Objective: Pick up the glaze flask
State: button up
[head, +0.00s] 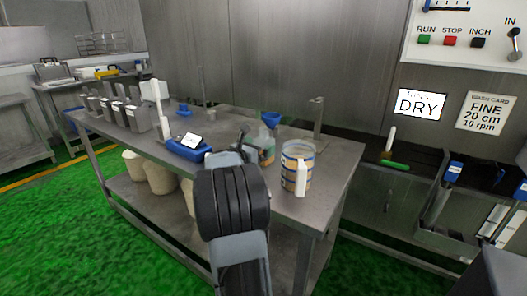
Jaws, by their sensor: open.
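A translucent container with a tan and teal lower part (266,153), which looks like the glaze flask, stands on the steel bench (335,170), right of the middle of the head view. My gripper (243,150) is just to its left in the picture, partly hidden behind my own wrist. The gripper is open; I see nothing held in it. The gap between gripper and flask is hard to judge from here, and I cannot tell whether they touch.
A blue-and-tan banded tub (292,155) stands right of the flask, with a white bottle-like thing (301,180) in front. A blue funnel (271,119) is behind the flask. A blue scale (188,147) lies left. A tap (317,116) rises at the back.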

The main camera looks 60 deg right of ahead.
jog(key=shift+s+d, duration=0.1)
jog(key=shift+d, duration=1.5)
jog(key=shift+c, duration=0.3)
jog(key=shift+r, duration=0.1)
jog(key=c, duration=1)
